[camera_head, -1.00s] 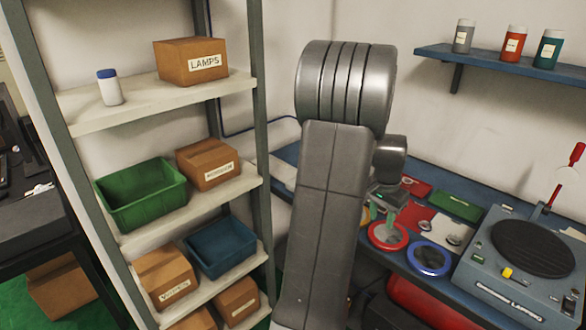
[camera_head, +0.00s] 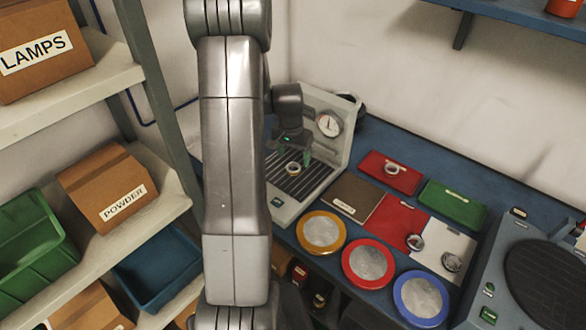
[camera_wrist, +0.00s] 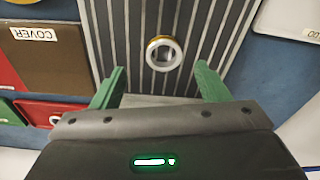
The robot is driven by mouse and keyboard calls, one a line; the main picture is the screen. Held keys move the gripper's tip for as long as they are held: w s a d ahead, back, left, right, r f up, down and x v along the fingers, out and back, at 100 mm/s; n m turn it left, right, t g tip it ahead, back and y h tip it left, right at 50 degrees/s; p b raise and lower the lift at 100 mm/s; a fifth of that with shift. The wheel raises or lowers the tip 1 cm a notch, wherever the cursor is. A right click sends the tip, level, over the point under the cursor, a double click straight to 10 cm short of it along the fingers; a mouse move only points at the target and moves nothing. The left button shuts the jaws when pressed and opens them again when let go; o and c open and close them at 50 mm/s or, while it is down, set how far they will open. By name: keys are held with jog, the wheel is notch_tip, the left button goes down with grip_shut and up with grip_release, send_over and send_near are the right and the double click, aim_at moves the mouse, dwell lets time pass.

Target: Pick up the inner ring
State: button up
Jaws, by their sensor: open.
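A small metal ring (camera_head: 293,168) with a yellowish edge lies on the grooved plate (camera_head: 318,174) of a grey gauge device. I take it for the inner ring, though no readable label confirms this. In the wrist view the same ring (camera_wrist: 163,53) lies flat on the striped plate, ahead of and between my green fingers. My gripper (camera_wrist: 160,82) is open and empty, apart from the ring. In the head view my gripper (camera_head: 296,147) hangs just over the plate, partly hidden by my own arm.
Yellow (camera_head: 304,242), red (camera_head: 345,270) and blue (camera_head: 397,302) rimmed dishes line the front edge. The gauge (camera_head: 329,124) stands behind.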

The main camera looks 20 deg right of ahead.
aim_at(294, 170)
jog(key=f, duration=0.1)
jog(key=f+p, duration=0.1)
jog(key=f, duration=0.1)
jog(key=shift+w, duration=0.3)
jog(key=shift+f, duration=0.85)
jog(key=c, duration=1.2)
